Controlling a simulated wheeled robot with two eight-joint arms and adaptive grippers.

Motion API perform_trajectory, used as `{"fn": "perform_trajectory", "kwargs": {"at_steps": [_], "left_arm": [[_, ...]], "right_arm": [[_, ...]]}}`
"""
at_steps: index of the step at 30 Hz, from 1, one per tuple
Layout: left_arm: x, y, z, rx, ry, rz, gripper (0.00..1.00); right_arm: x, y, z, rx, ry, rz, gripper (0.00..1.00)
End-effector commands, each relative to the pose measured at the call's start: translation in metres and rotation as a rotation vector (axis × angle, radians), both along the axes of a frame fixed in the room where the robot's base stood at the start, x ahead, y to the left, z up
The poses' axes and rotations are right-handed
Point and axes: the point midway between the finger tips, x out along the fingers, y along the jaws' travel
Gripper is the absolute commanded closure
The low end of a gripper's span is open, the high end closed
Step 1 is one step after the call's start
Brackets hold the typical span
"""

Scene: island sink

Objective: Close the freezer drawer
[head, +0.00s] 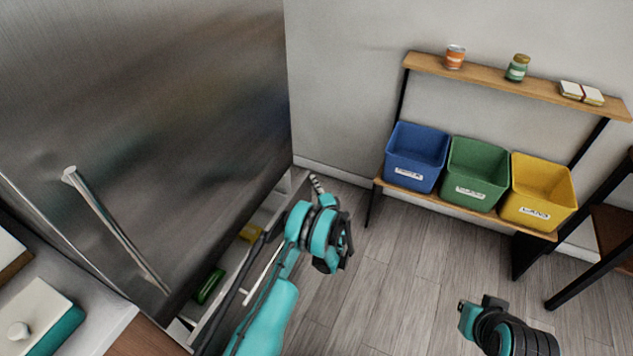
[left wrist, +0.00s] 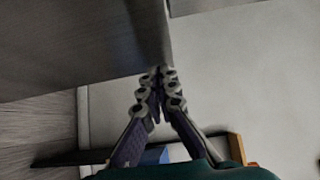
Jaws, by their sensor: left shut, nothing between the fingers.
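The freezer drawer (head: 231,288) stands out open below the tall steel refrigerator door (head: 190,110) in the head view. A green item (head: 208,286) and a yellow item (head: 250,233) lie inside it. My left arm covers much of the drawer's front. My left gripper (head: 316,183) is shut and empty near the drawer's far end. In the left wrist view its closed fingertips (left wrist: 158,76) appear by the lower corner of a grey steel panel (left wrist: 90,40). I cannot tell whether they touch it. My right gripper's fingers do not show; only part of my right arm is at lower right.
A wooden rack (head: 483,82) stands by the wall with a blue bin (head: 416,150), a green bin (head: 475,165) and a yellow bin (head: 541,183). A counter (head: 90,315) is at lower left. A dark-legged piece of furniture (head: 590,262) is at right. The floor (head: 400,270) between is clear.

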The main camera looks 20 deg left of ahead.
Motion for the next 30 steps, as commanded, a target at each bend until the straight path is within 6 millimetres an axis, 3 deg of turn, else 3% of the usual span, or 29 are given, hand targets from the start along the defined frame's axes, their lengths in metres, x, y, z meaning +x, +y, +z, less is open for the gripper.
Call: {"fn": "perform_trajectory", "kwargs": {"at_steps": [11,21,30], "left_arm": [[0.000,0.005,0.000,0.000,0.000,0.001,1.00],[0.005,0.074,0.000,0.000,0.000,0.004,1.00],[0.006,0.086,0.000,0.000,0.000,0.003,1.00]], "right_arm": [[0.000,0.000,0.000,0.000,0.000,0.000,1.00],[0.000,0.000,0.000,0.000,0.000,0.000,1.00],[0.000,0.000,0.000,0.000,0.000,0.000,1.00]]}}
